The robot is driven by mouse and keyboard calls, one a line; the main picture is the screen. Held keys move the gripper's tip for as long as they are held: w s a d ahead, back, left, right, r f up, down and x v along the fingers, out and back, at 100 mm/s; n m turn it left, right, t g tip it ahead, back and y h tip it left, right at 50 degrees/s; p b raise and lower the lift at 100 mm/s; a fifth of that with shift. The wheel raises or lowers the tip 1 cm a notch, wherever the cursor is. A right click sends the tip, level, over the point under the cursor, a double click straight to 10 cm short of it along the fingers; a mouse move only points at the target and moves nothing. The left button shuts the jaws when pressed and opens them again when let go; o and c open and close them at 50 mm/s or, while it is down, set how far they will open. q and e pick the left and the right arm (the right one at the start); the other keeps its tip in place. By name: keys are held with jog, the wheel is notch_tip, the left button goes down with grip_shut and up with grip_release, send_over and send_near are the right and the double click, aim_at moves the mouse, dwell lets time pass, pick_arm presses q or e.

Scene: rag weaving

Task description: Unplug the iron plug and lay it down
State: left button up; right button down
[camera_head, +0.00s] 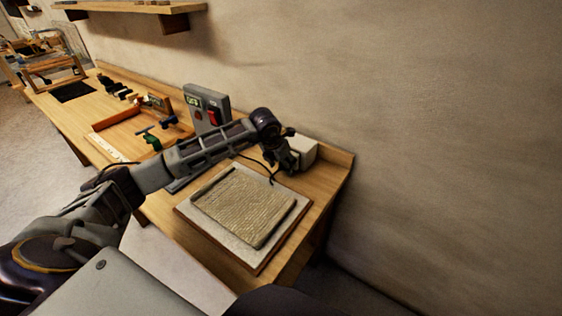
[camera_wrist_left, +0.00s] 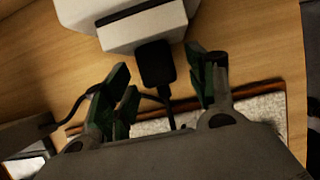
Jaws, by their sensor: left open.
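The black iron plug (camera_wrist_left: 156,65) sits against the front of the white socket box (camera_wrist_left: 143,25) in the left wrist view, with its cord running down from it. My left gripper (camera_wrist_left: 160,75) is open, its green-padded fingers on either side of the plug with gaps to it. In the head view my left gripper (camera_head: 286,160) is in front of the white box (camera_head: 303,153) at the bench's right end, and the plug is hidden there. A dark cord (camera_head: 256,162) curves out beside the gripper. My right gripper is not in view.
A woven mat on a board (camera_head: 262,262) lies at the bench's near end. A grey device with a red switch (camera_head: 207,108) and a wooden tray (camera_head: 93,126) with tools stand further left. The wall (camera_head: 400,120) is close behind the bench.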

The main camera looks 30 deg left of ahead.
pick_arm(q)
jog(key=c, duration=1.2)
